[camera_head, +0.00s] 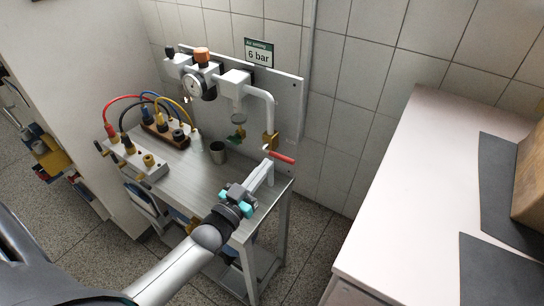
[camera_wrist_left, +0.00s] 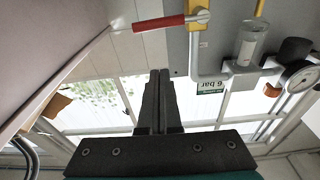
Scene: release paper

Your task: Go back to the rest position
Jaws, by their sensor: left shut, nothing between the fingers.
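My left gripper (camera_head: 267,168) reaches over the right end of the metal bench, its fingertips just below a red valve handle (camera_head: 281,157) in the head view. In the left wrist view the two dark fingers (camera_wrist_left: 160,73) are pressed together with nothing between them. The red handle (camera_wrist_left: 158,23) shows beyond the tips there, sticking out to the left of its valve, and looks apart from the fingers. My left arm comes up from the lower left in the head view. My right gripper is in neither view.
A gauge (camera_head: 193,87) and piping hang on a back panel beside a "6 bar" sign (camera_head: 258,53). A pale counter (camera_head: 415,190) stands to the right, with floor between.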

